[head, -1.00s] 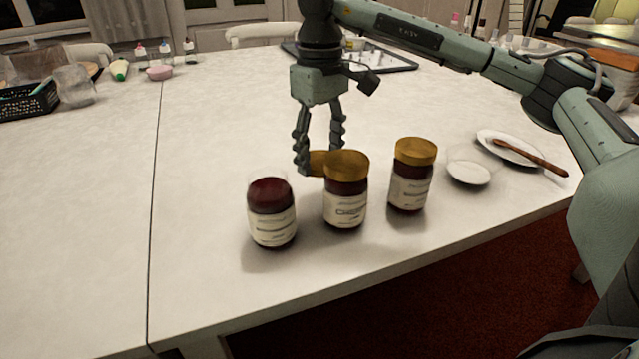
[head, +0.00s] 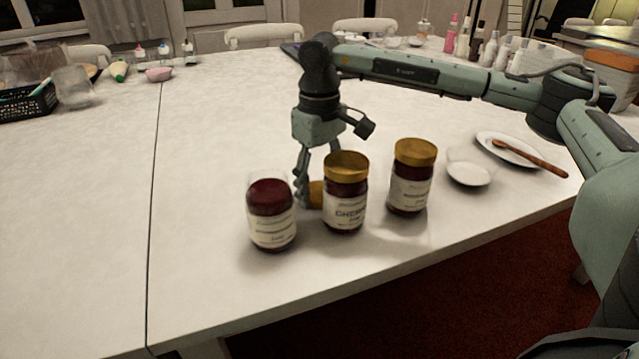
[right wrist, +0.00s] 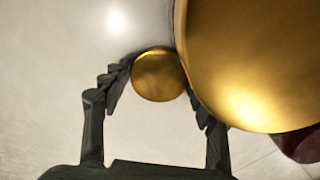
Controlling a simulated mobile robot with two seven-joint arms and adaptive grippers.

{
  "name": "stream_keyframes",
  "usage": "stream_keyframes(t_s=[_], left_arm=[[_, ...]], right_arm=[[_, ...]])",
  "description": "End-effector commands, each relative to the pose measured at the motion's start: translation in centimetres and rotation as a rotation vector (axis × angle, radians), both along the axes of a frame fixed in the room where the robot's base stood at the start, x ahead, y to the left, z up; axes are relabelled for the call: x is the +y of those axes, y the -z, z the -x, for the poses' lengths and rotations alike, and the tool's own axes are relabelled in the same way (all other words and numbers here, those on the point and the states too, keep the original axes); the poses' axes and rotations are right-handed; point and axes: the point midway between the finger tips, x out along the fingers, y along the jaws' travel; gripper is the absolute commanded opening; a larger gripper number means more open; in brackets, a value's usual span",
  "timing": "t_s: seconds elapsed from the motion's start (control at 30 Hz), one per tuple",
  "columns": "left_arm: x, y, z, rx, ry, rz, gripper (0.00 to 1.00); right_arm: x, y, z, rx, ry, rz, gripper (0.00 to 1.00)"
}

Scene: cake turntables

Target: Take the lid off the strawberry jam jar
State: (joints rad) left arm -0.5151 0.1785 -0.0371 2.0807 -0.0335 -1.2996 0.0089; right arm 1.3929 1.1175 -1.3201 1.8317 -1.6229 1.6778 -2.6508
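Three jam jars stand in a row on the white table. The left jar (head: 271,215) is open, with clear glass above dark red jam; its label is too small to read. The middle jar (head: 345,203) reads "CHERRY" and wears a gold lid (head: 346,163). The right jar (head: 409,185) also wears a gold lid (head: 415,151). My right gripper (head: 318,188) points down behind the left and middle jars, shut on a loose gold lid (head: 316,195) near the tabletop. The right wrist view shows this lid (right wrist: 159,75) between the fingers. My left gripper is not in view.
The middle jar's lid (right wrist: 255,60) is close beside the right finger in the right wrist view. A small white dish (head: 469,174) and a plate (head: 509,148) with a wooden-handled utensil (head: 530,158) lie to the right.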

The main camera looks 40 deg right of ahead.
Motion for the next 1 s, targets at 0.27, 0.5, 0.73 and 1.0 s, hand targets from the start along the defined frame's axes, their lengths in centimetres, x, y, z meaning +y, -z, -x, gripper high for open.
stream_keyframes(t_s=[0.27, 0.5, 0.73, 1.0], left_arm=[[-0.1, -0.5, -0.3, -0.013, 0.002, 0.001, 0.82], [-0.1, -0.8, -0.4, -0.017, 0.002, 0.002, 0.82], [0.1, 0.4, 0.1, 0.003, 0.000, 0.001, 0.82], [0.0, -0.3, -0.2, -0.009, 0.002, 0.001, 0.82]], right_arm=[[0.0, -0.1, 0.0, 0.000, 0.000, 0.000, 0.79], [0.0, -0.5, 0.0, 0.000, 0.000, 0.000, 0.79], [0.1, -4.2, -0.1, -0.005, 0.000, -0.002, 0.79], [0.1, -9.9, -0.1, -0.004, 0.000, -0.001, 0.79]])
